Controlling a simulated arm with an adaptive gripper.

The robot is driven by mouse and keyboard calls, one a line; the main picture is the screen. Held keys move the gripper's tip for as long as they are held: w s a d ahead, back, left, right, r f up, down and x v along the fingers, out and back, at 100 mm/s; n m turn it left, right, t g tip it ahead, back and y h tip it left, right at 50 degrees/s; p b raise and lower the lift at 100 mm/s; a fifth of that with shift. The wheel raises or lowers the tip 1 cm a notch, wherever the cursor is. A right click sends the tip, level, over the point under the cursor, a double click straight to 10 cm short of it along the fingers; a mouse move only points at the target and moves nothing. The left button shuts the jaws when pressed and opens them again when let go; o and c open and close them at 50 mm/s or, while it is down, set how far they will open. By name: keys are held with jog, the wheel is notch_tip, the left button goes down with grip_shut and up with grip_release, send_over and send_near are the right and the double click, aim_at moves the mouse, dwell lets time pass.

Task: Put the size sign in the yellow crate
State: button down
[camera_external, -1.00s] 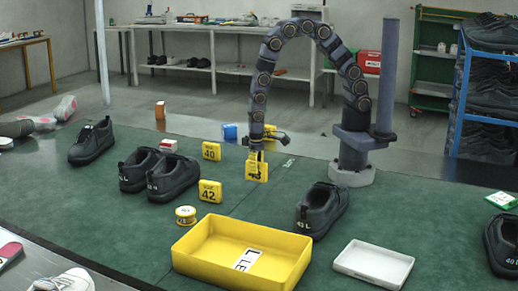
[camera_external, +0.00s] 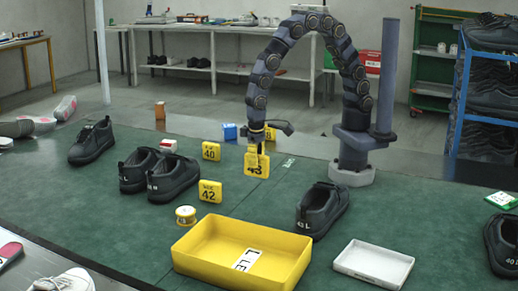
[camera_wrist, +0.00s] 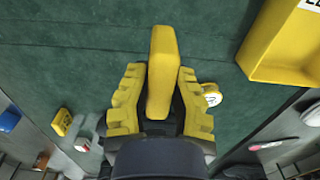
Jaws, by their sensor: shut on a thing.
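My gripper (camera_external: 257,147) is shut on a yellow size sign (camera_external: 256,167) marked 43 and holds it upright above the green mat. In the wrist view the sign (camera_wrist: 162,75) sits between the yellow fingers of my gripper (camera_wrist: 160,98). The yellow crate (camera_external: 195,269) stands nearer the camera, in front of the gripper, with a white label lying in it or on its inside. The crate's edge (camera_wrist: 258,58) shows at the upper right of the wrist view. Two other yellow signs, 40 (camera_external: 211,151) and 42 (camera_external: 210,191), stand on the mat to the left.
A white tray (camera_external: 373,264) lies right of the crate. A black shoe (camera_external: 321,210) stands behind the crate on the right, and a pair (camera_external: 160,174) stands to the left. Mat between gripper and crate is clear.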

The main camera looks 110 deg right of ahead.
jog(key=a+r, duration=0.2)
jog(key=a, duration=1.3)
send_over(248, 259)
jog(key=s, duration=0.1)
jog(key=f, duration=0.8)
jog(key=shift+d, duration=0.35)
jog(key=shift+w+a+f, duration=0.2)
jog(key=shift+w+f, duration=0.1)
jog(key=shift+f, duration=0.15)
jog(key=shift+w+a+f, duration=0.15)
jog(key=shift+w+f, duration=0.1)
jog(key=shift+f, duration=1.65)
jog(key=c, duration=1.1)
grip_release()
jog(key=shift+f, duration=0.1)
